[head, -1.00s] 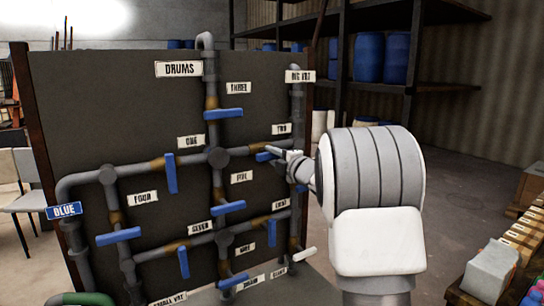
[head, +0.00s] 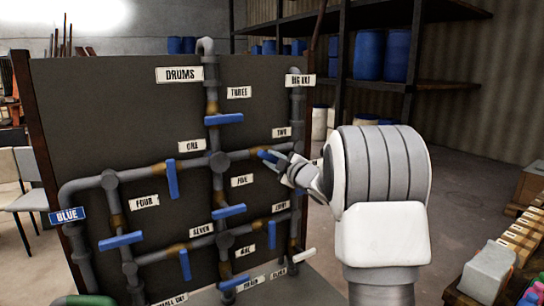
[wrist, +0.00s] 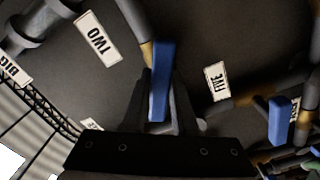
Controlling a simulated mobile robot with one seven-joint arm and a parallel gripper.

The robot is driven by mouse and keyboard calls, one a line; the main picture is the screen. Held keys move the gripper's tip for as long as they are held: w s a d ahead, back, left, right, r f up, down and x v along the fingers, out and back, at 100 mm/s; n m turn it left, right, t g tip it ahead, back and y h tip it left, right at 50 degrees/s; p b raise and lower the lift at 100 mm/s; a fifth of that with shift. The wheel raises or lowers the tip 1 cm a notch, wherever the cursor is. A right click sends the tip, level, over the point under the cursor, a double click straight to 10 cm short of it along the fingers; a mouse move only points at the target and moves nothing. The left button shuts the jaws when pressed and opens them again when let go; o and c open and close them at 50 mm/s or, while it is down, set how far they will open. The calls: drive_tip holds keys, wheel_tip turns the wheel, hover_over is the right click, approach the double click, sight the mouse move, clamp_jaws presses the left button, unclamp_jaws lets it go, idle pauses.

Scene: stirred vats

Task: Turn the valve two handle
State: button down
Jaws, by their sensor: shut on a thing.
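The valve two handle is a blue bar (head: 268,156) on the pipe just below the "TWO" label (head: 281,133), at the right of the pipe panel. In the head view it slants down to the right, and my gripper covers its right part. In the wrist view the blue handle (wrist: 161,75) stands upright in the picture between both fingers. My gripper (head: 284,165) is shut on this handle. The pipe behind it (wrist: 133,20) runs at a slant to the handle.
The dark panel (head: 100,100) carries several other blue handles, such as one by "THREE" (head: 224,119) and one by "FIVE" (head: 229,211). A white handle (head: 304,255) sticks out at the lower right. Shelves with blue drums (head: 369,57) stand behind. Boxes (head: 488,270) lie at the right.

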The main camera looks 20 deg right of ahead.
drive_tip(key=m+p, duration=0.2)
drive_tip(key=m, duration=0.3)
drive_tip(key=shift+r+m+p, duration=0.1)
drive_tip(key=shift+m+p, duration=0.2)
drive_tip(key=shift+p, duration=0.05)
drive_tip(key=m+p, duration=0.3)
drive_tip(key=m, duration=0.2)
drive_tip(key=shift+m, duration=0.4)
drive_tip(key=c, duration=0.7)
unclamp_jaws()
drive_tip(key=s+d+b, duration=0.1)
drive_tip(key=s+d, duration=0.2)
drive_tip(key=s, duration=1.4)
drive_tip(key=shift+d+b, duration=0.15)
drive_tip(key=shift+b, duration=0.25)
